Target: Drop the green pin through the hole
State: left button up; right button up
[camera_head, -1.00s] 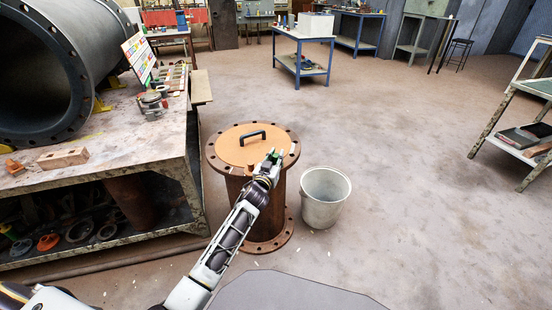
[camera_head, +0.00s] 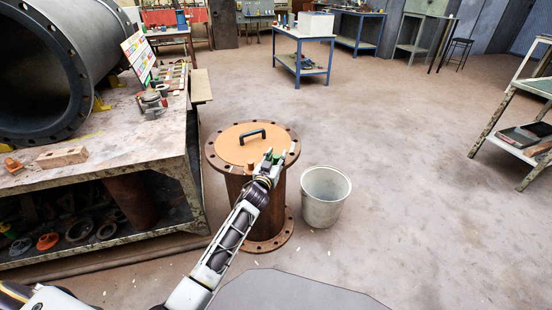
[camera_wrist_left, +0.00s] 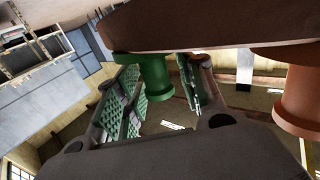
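The green pin (camera_wrist_left: 152,78) stands at the rim of the rusty flange (camera_wrist_left: 210,28), its shaft end hidden; the left wrist picture appears upside down. My left gripper (camera_wrist_left: 160,95) has its green-padded fingers on either side of the pin, with a gap visible on the right finger's side. In the head view the left gripper (camera_head: 273,158) is over the front right of the upright pipe's flange (camera_head: 221,163). An orange pin (camera_wrist_left: 300,95) stands in the rim beside the green one. My right gripper is out of view.
An orange-brown disc with a black handle (camera_head: 252,134) covers the pipe's top. A grey bucket (camera_head: 325,200) stands right of the pipe. A workbench (camera_head: 110,155) with a large dark pipe (camera_head: 95,60) is at left.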

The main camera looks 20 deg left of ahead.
pick_arm(q)
jog(key=shift+o, duration=0.2)
jog(key=shift+s, duration=0.15)
jog(key=shift+s, duration=1.05)
jog(key=s, duration=0.9)
jog(key=shift+s+a, duration=0.2)
jog(key=shift+s, duration=0.1)
